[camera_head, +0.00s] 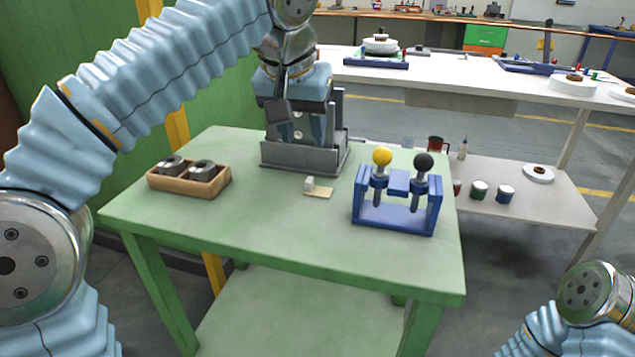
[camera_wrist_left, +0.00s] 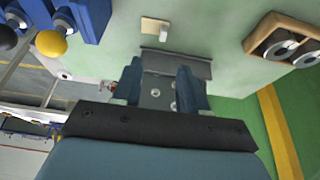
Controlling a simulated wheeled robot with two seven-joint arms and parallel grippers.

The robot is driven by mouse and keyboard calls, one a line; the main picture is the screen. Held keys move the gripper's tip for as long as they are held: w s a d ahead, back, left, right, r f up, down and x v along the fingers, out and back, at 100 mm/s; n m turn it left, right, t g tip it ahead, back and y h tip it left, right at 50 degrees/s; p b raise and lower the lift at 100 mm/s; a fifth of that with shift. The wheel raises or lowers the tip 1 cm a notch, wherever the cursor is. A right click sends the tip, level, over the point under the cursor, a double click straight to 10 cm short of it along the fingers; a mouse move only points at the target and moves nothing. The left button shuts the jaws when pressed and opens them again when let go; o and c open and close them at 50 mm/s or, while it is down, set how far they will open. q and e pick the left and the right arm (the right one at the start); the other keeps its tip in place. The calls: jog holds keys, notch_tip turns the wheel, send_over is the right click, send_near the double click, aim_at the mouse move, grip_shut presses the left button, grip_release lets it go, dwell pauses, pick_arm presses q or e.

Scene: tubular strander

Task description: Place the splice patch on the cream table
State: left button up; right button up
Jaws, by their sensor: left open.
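A small flat beige piece with a white block on it (camera_head: 318,188) lies on the green table (camera_head: 270,240); I take it for the splice patch. It also shows in the left wrist view (camera_wrist_left: 156,30). My left gripper (camera_head: 301,138) is open, pointing down over a grey metal holder (camera_head: 290,158) at the table's back edge. In the left wrist view its two blue fingers (camera_wrist_left: 160,82) are apart, with the grey holder (camera_wrist_left: 172,66) beyond them. The patch is apart from the fingers. A pale, cream-looking low table (camera_head: 515,215) stands behind at right. My right gripper is out of view.
A wooden box with two metal rings (camera_head: 190,180) stands at left on the green table. A blue stand with yellow and black knobs (camera_head: 397,200) is at right. The pale table holds small cups, a red mug (camera_head: 436,144) and a white disc (camera_head: 538,173). A long white bench (camera_head: 470,75) lies behind.

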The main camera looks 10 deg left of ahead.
pick_arm(q)
jog(key=b, duration=0.1)
send_over(309, 180)
jog(key=s, duration=0.2)
notch_tip(309, 180, down, 6)
jog(key=shift+d+r, duration=0.1)
jog(key=shift+d, duration=0.05)
jog(key=b+x, duration=0.1)
jog(key=x, duration=0.4)
jog(key=shift+s+f, duration=0.15)
jog(key=shift+f, duration=0.15)
grip_shut()
